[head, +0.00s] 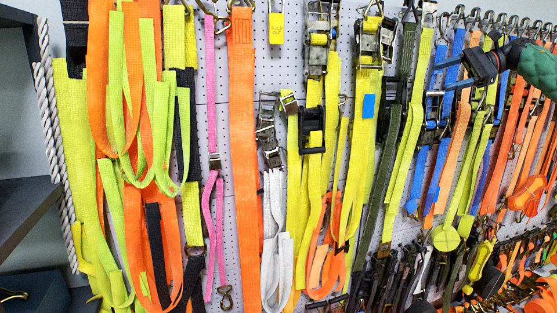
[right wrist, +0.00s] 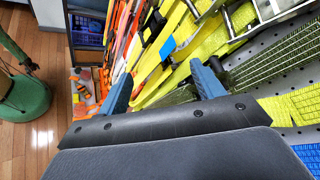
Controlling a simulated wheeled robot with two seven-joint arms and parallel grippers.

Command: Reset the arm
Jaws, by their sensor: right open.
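My right gripper (head: 449,72) is at the upper right in the head view, on a green and black arm that comes in from the right edge. It is in front of the hanging straps. In the right wrist view the two blue fingers of the right gripper (right wrist: 163,82) stand wide apart with nothing held between them. Yellow straps (right wrist: 185,45) show beyond the fingers; whether any finger touches them I cannot tell.
A white pegboard (head: 268,80) carries orange, yellow, green and pink straps with metal buckles. Dark shelves (head: 25,195) stand at the left. The right wrist view shows open wooden floor (right wrist: 45,60) at the left.

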